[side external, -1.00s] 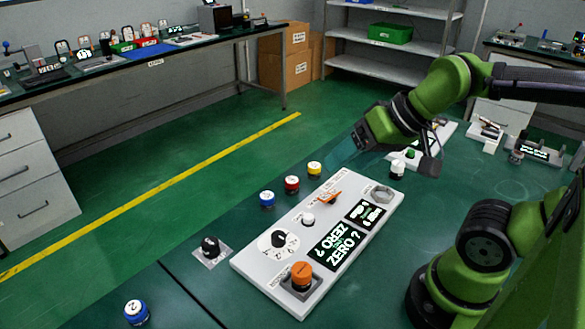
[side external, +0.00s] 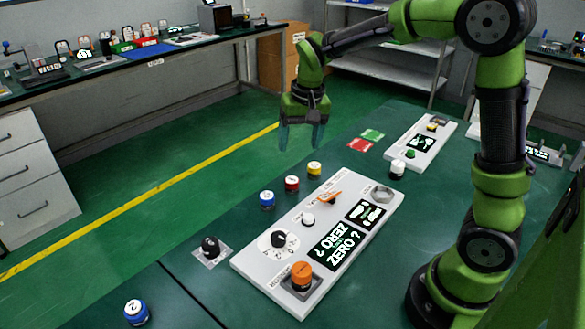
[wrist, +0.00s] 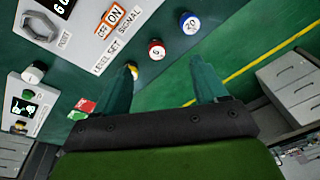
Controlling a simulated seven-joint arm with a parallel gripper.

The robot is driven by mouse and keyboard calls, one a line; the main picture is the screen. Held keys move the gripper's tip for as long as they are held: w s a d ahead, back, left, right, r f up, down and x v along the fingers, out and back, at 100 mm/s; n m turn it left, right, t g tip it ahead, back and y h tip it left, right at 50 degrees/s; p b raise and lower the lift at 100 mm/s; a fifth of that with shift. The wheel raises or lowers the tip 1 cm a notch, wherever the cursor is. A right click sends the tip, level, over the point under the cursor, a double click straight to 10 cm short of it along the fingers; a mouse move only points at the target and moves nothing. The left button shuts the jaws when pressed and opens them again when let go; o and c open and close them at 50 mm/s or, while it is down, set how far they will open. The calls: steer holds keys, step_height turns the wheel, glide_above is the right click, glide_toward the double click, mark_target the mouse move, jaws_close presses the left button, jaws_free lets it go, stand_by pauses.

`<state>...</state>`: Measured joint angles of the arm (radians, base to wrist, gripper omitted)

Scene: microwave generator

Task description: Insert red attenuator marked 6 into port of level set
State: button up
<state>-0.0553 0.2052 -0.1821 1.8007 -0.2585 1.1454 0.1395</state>
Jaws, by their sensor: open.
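The red attenuator (side external: 292,183) stands upright on the table between a blue and a yellow one. Its white top reads 6 in the wrist view (wrist: 156,50). The white level set panel (side external: 250,262) lies beside the row. A metal hexagonal port (side external: 383,193) sits at its far right end, and also shows in the wrist view (wrist: 38,25). My gripper (side external: 301,137) is open and empty, pointing down, raised above and beyond the row. In the wrist view its fingers (wrist: 165,85) are spread below the red attenuator in the picture, not touching it.
The blue attenuator (side external: 267,199) and yellow attenuator (side external: 314,169) stand close to the red one. The panel carries knobs, an orange switch (side external: 331,197) and a display (side external: 335,246). A black-and-white knob (side external: 397,168) stands near the port. Red and green cards (side external: 366,140) lie behind.

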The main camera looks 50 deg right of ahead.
steer(key=w+d+m+h, duration=0.1)
steer(key=w+d, duration=0.2)
steer(key=w, duration=0.1)
glide_above(292, 180)
steer(key=shift+m, duration=0.3)
steer(key=f, duration=1.1)
steer(key=shift+s, duration=0.25)
steer(key=f, duration=0.5)
steer(key=shift+w+f, duration=0.2)
steer(key=c, duration=1.3)
steer(key=shift+o, duration=0.2)
step_height(292, 180, up, 9)
steer(key=shift+r, duration=0.1)
steer(key=s+d+r+m, duration=0.2)
steer(key=s+d+r, duration=0.2)
steer(key=s+d, duration=0.85)
steer(key=s+f+n, duration=0.1)
steer(key=s+f, duration=0.2)
steer(key=s, duration=0.6)
steer(key=shift+g, duration=0.3)
steer(key=f, duration=0.7)
steer(key=shift+w+a+f, duration=0.1)
steer(key=shift+a+f, duration=0.25)
